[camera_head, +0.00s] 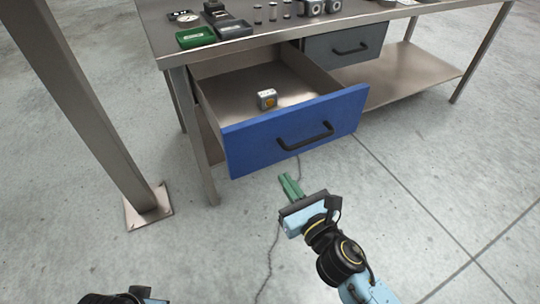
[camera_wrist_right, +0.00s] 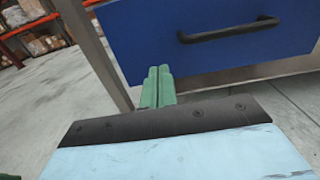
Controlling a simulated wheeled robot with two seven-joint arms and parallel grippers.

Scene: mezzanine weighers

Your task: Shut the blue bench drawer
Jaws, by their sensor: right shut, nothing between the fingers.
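The blue bench drawer (camera_head: 255,139) stands pulled out from under the bench, in the head view's middle. It has a black bar handle (camera_head: 305,134) on its front. A small grey box with an orange mark (camera_head: 266,99) lies inside. My right gripper (camera_head: 290,185), with green fingers, is shut and empty, apart from the drawer front and on its near side. In the right wrist view the shut fingers (camera_wrist_right: 158,86) point toward the blue front (camera_wrist_right: 150,40), left of the handle (camera_wrist_right: 228,31).
The metal bench (camera_head: 270,38) carries a green tray (camera_head: 197,37), a gauge and several small weights. A grey drawer (camera_head: 345,44) beside the blue one looks closed. A steel post (camera_head: 90,100) stands at left. The floor before the drawer is clear.

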